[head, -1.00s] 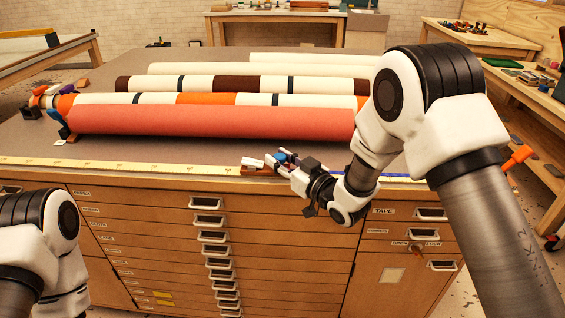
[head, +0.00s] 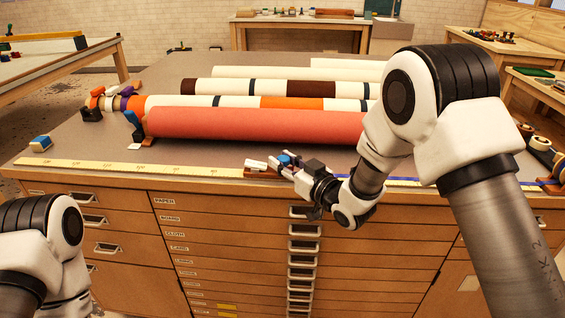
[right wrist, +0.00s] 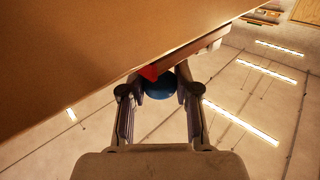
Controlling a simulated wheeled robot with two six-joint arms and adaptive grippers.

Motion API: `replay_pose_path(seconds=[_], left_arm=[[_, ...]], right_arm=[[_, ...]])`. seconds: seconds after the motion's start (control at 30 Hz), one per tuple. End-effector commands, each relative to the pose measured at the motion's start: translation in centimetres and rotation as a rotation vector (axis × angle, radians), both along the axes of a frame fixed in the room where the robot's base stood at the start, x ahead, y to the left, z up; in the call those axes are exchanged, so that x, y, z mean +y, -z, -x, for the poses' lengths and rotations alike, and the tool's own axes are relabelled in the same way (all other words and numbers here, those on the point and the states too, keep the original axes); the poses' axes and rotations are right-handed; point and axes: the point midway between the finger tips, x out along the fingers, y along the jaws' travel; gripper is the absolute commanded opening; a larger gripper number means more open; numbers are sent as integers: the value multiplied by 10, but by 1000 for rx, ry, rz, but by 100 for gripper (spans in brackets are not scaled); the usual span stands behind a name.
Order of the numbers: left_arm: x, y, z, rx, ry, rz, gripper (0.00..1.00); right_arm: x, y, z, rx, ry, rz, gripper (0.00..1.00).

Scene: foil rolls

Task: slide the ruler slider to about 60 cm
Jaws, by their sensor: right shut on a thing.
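The long yellow ruler (head: 130,168) runs along the front edge of the table top; its numerals are too small to read surely. The slider (head: 262,174), a brown block with a white piece on top, sits on the ruler left of my right gripper (head: 283,161). My right gripper is shut on the slider's blue knob. In the right wrist view, the blue knob (right wrist: 160,86) is between the two fingers, with a red pointer (right wrist: 149,73) beside it. The fingers partly hide the knob in the head view. My left gripper is outside the view; only its arm shows at lower left.
A coral roll (head: 255,125) lies behind the ruler, with striped and cream rolls farther back. A blue-and-white block (head: 41,143) rests near the table's left end. The drawer cabinet (head: 240,235) is below the ruler. The ruler left of the slider looks clear.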

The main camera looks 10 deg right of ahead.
Motion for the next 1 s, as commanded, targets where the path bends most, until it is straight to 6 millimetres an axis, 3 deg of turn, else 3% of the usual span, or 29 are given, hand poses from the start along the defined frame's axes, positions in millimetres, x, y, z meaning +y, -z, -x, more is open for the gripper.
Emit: replay_pose_path(seconds=[0.37,0.4,0.77,0.87,1.0], left_arm=[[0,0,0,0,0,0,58],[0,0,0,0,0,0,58],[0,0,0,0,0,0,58],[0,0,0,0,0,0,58],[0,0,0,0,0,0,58]], right_arm=[[0,0,0,-1,2,-2,0],[0,0,0,-1,2,-2,43],[-2,0,3,0,1,-1,43],[-9,0,14,3,2,-3,43],[-26,0,43,3,4,-6,43]])
